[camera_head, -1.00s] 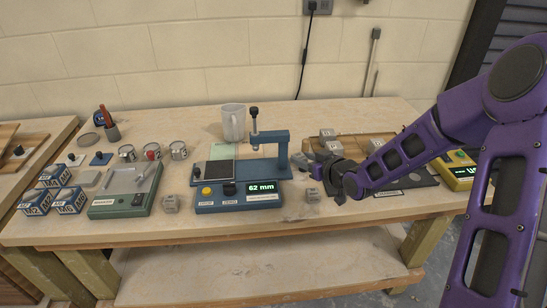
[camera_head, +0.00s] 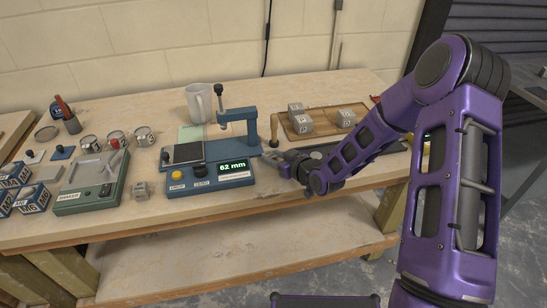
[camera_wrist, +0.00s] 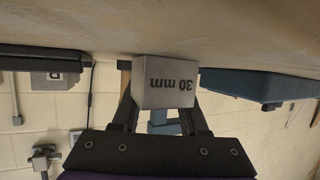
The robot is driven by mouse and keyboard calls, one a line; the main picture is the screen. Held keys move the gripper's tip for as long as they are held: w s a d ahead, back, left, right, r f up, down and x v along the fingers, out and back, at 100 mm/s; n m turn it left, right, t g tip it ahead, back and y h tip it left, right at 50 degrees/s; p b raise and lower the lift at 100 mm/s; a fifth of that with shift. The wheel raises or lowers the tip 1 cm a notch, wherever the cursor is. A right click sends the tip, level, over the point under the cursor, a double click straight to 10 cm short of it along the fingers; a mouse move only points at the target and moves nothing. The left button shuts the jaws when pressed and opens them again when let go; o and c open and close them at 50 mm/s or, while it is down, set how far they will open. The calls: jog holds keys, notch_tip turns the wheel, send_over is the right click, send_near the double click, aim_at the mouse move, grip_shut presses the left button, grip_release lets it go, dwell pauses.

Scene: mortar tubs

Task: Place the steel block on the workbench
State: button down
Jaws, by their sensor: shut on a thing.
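My gripper (camera_wrist: 160,115) is shut on a grey steel block (camera_wrist: 166,82) marked "30 mm"; the lettering is upside down in the wrist view. The block's far end is at or very near the pale workbench top (camera_wrist: 235,35); I cannot tell whether it touches. In the head view my gripper (camera_head: 283,163) is low over the front part of the workbench (camera_head: 235,213), just right of the blue gauge. The held block is hard to make out there.
The blue gauge (camera_head: 210,183) reads "62 mm". A wooden tray (camera_head: 326,134) with several grey blocks lies behind my gripper.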

jog(key=shift+c, duration=2.2)
grip_release()
jog(key=shift+r, duration=0.1)
jog(key=shift+s+d+r+p, duration=0.1)
jog(key=shift+p, duration=0.25)
jog(key=v, duration=1.1)
jog(key=shift+s, duration=0.2)
jog(key=shift+s+d, duration=0.15)
